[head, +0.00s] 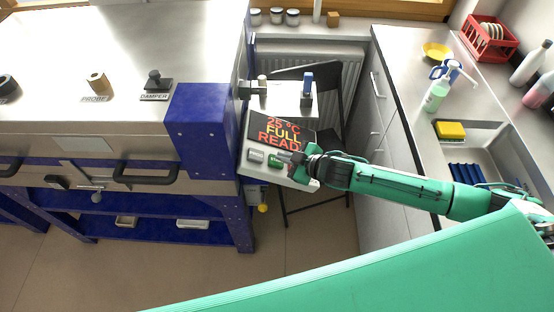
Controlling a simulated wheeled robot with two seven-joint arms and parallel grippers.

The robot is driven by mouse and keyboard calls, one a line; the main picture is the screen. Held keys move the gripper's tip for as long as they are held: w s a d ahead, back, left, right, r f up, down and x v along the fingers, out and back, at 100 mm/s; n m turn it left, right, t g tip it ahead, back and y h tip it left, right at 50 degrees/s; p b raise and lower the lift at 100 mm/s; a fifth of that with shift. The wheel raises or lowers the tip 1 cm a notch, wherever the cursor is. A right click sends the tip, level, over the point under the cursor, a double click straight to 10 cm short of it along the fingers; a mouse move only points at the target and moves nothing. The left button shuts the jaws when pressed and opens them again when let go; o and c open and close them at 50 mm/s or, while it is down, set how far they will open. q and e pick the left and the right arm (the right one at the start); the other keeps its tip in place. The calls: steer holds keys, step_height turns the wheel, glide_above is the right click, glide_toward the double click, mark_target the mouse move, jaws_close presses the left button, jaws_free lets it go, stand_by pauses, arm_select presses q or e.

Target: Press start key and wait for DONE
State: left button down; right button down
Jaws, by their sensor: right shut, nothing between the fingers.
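The kiln (100,110) is a large metal box with blue corner posts at the left. A control box (247,176) is fixed at its right side, with a dark display (283,133) lit with "25 °C", "FULL" and a partly hidden line that starts "READ". Below the display are a pale key (255,156) and a green key (274,161). My right gripper (290,160) is shut and empty, with its tips at or just beside the green key. I cannot tell whether it touches the key. My left gripper is not in view.
A steel counter (400,60) with a sink, a yellow sponge (450,130) and a soap bottle (437,95) runs along the right. A dark folding chair (333,85) stands behind the control box. A radiator (350,65) is under the window.

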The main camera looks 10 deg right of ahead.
steer(key=shift+a+f, duration=0.2)
steer(key=shift+f, duration=0.3)
stand_by(0.9)
steer(key=shift+r, duration=0.1)
steer(key=shift+d+r+p, duration=0.4)
steer(key=shift+r+p, duration=0.35)
steer(key=r+p, duration=0.1)
steer(key=d+r+p, duration=0.1)
steer(key=r+p, duration=0.1)
steer(key=d+r+p, duration=0.1)
steer(key=shift+s+r+p, duration=0.3)
steer(key=shift+s, duration=0.05)
stand_by(0.7)
